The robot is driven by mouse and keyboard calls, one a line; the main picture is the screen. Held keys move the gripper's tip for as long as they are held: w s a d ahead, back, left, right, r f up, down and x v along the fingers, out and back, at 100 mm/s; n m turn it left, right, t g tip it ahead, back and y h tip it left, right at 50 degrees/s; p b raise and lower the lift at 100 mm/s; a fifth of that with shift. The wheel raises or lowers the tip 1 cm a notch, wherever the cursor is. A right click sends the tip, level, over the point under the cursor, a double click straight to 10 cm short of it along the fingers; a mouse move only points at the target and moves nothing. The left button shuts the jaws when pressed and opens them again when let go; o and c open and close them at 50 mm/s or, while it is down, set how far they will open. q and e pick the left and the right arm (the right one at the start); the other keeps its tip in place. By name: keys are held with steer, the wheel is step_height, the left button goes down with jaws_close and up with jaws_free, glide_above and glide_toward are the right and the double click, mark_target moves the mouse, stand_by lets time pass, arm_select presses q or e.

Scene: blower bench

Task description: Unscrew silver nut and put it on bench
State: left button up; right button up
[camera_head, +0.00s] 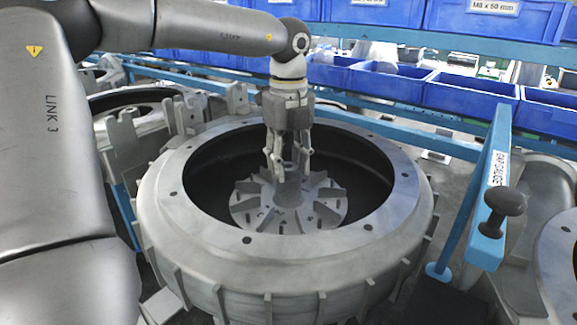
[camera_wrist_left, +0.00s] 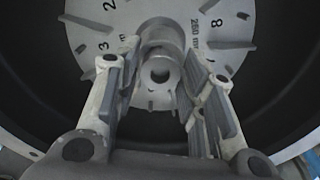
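My left gripper (camera_head: 291,170) points down into the round grey blower housing (camera_head: 190,225), over the hub of the finned impeller wheel (camera_head: 250,205). In the left wrist view its two fingers (camera_wrist_left: 163,80) stand apart, one on each side of a grey round part with a hole (camera_wrist_left: 160,72) at the wheel's centre. I cannot tell whether this part is the silver nut or the hub end. No clear contact with the fingers shows. In the head view the fingers partly hide the centre. My right gripper is not in view.
The housing's raised rim surrounds the gripper. A blue gauge bracket with a black knob (camera_head: 506,201) stands at the right. Blue bins (camera_head: 470,95) line the back behind a blue rail. Another round housing (camera_head: 130,100) is at the left. Little free bench shows.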

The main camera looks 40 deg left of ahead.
arm_select(q)
steer(key=m+p, duration=0.1)
steer(key=m, duration=0.4)
steer(key=shift+m, duration=1.2)
steer(key=shift+c, duration=0.3)
